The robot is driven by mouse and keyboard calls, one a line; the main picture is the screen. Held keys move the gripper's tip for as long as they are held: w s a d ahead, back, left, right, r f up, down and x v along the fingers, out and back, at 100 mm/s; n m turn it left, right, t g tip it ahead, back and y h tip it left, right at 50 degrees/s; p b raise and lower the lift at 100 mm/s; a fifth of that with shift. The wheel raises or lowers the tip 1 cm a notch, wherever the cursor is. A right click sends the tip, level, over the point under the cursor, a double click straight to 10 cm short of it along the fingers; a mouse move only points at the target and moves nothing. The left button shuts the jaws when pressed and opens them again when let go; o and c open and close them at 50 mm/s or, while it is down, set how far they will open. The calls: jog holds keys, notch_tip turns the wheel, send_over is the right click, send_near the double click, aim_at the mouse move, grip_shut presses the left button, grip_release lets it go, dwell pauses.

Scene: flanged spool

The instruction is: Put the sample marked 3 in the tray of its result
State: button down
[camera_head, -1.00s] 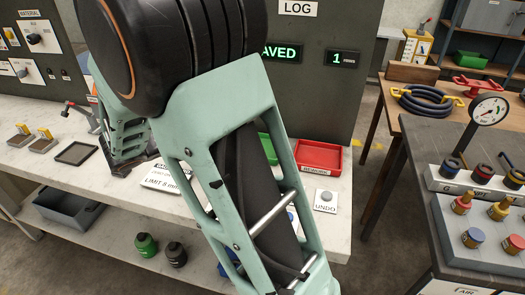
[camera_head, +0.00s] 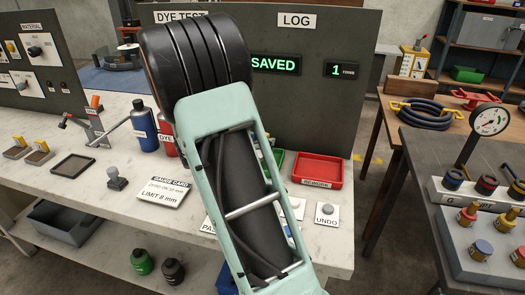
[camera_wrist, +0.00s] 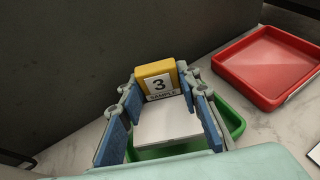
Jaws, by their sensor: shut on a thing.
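The sample marked 3 (camera_wrist: 155,70) shows in the wrist view as a yellow block with a "3 SAMPLE" label and a pale flat plate in front. My gripper (camera_wrist: 160,102) is shut on it, with blue pads at both sides. The green tray (camera_wrist: 234,122) lies below the sample and gripper, which hide much of its inside. Whether the sample touches the tray floor, I cannot tell. In the head view only a part of the green tray (camera_head: 278,157) shows, and my arm hides the gripper and sample. The red tray (camera_head: 317,170), labelled "REWORK", is empty.
The dark dye test panel (camera_head: 340,110) rises behind the trays and reads "SAVED" and "1". The UNDO button (camera_head: 327,209) is in front of the red tray. Bottles, a gauge card (camera_head: 163,192) and an empty dark tray (camera_head: 73,166) are left of my arm.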

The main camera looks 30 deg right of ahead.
jog(key=shift+w+d+f, duration=0.1)
jog(key=shift+d+f, duration=0.05)
jog(key=shift+d, duration=0.05)
jog(key=shift+w+d+f+b, duration=0.15)
jog(key=shift+f+b, duration=0.25)
jog(key=shift+f, duration=1.3)
jog(key=shift+f, duration=0.1)
jog(key=c, duration=1.4)
grip_release()
jog(key=shift+f, duration=0.1)
jog(key=shift+c, duration=0.2)
